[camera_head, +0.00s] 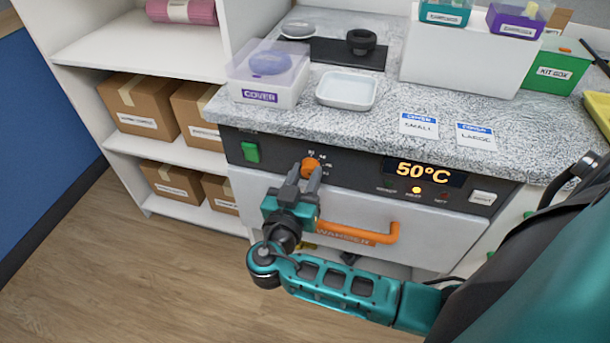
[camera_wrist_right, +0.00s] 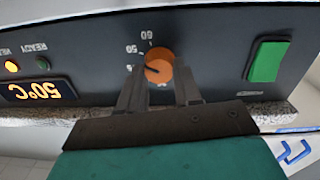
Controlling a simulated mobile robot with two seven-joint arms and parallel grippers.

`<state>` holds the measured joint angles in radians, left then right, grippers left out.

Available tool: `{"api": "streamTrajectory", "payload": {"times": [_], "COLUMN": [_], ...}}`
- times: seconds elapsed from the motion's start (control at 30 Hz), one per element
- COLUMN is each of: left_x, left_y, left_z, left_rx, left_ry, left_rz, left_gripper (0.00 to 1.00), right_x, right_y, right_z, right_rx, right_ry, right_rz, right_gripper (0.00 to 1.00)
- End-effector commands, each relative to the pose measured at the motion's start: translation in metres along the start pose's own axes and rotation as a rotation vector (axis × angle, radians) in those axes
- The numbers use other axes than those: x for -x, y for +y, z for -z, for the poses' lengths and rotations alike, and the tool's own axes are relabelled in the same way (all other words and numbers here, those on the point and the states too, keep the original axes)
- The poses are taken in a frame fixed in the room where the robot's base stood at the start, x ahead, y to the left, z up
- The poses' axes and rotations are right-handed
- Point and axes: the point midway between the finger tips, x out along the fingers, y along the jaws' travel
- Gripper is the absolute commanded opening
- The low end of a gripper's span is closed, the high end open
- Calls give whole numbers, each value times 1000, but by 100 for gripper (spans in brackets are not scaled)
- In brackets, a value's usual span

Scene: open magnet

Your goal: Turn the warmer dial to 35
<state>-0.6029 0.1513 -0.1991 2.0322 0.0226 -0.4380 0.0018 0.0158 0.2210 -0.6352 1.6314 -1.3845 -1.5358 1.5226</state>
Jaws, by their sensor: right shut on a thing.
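The orange warmer dial (camera_head: 311,165) sits on the dark front panel (camera_head: 350,165) of the warmer, below the counter. It also shows in the right wrist view (camera_wrist_right: 158,66), upside down, with a dark pointer line and numbers around it. My right gripper (camera_head: 304,176) is shut on the dial, one finger on each side. In the wrist view its fingers (camera_wrist_right: 160,85) reach up along the dial's sides. The display (camera_head: 424,174) reads 50°C, with an amber light lit under it. My left gripper is not in view.
An orange drawer handle (camera_head: 358,233) juts out below the panel, close to my right arm. A green switch (camera_head: 250,152) is left of the dial. A clear cover box (camera_head: 268,75) and white tray (camera_head: 347,90) stand on the counter (camera_head: 270,119) above.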

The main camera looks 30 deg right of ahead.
Motion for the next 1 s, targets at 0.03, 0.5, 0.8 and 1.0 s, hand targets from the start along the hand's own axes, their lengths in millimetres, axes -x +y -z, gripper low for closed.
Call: {"api": "streamTrajectory", "payload": {"times": [0.03,0.5,0.8,1.0], "left_x": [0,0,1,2], "left_y": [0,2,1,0], "left_z": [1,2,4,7], "left_rx": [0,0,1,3], "left_ry": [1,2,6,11], "left_rz": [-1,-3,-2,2], "left_gripper": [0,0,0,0], "right_x": [0,0,0,-1], "right_y": [0,0,0,-1], "right_z": [0,0,1,1], "right_rx": [0,76,307,497], "right_ry": [0,3,13,21], "right_rz": [-1,-3,-5,-6], "right_gripper": [10,3,3,3]}}
